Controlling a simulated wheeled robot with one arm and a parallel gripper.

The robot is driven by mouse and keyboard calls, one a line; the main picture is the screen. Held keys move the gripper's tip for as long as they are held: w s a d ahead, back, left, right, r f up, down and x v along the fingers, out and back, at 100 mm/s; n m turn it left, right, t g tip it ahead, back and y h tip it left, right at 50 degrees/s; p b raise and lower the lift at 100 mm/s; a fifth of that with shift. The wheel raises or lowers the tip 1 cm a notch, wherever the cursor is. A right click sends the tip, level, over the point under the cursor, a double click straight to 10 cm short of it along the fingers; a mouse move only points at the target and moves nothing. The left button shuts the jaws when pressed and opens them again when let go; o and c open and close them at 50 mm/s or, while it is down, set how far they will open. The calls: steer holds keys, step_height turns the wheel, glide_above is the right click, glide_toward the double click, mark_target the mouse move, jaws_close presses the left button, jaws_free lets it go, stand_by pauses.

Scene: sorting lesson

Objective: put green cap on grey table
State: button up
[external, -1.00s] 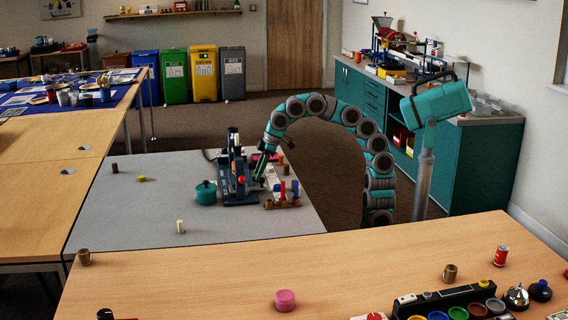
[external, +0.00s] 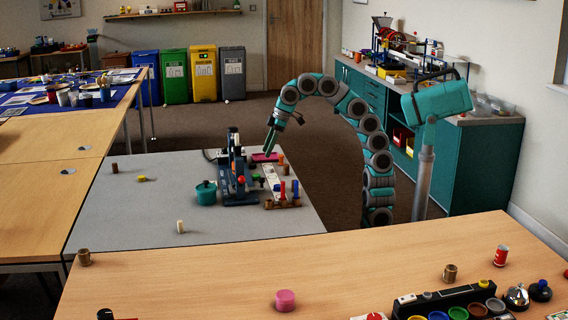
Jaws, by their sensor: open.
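The grey table (external: 130,215) stands in the middle of the external view. A small green thing (external: 257,179), which looks like the green cap, shows on it beside the dark blue stand (external: 238,190). It is too small to tell exactly what it rests on. My gripper (external: 269,146) is above the table's far right part, fingers pointing down, open and apart from the green thing. I see nothing between the fingers.
A teal pot (external: 205,193) stands left of the blue stand. A wooden rack (external: 282,202) with blue and red pegs stands to its right. A pink tray (external: 265,157) lies behind. The table's front left is mostly clear, with a cream piece (external: 181,226).

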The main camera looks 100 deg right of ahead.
steer(key=shift+v, duration=1.25)
steer(key=shift+a, duration=0.1)
steer(key=s+a+f+g+p, duration=0.1)
steer(key=s+a+f, duration=0.3)
steer(key=s+f, duration=0.4)
steer(key=s+a+f+g+p, duration=0.2)
steer(key=s+a+f+g, duration=0.1)
steer(key=s+f, duration=0.5)
steer(key=s+a+f+g+p, duration=0.2)
steer(key=s+a+f, duration=0.3)
steer(key=s+f, duration=0.3)
step_height(320, 180, down, 4)
steer(key=shift+s+a+f, duration=0.15)
steer(key=shift+a+f, duration=0.05)
steer(key=shift+a, duration=0.05)
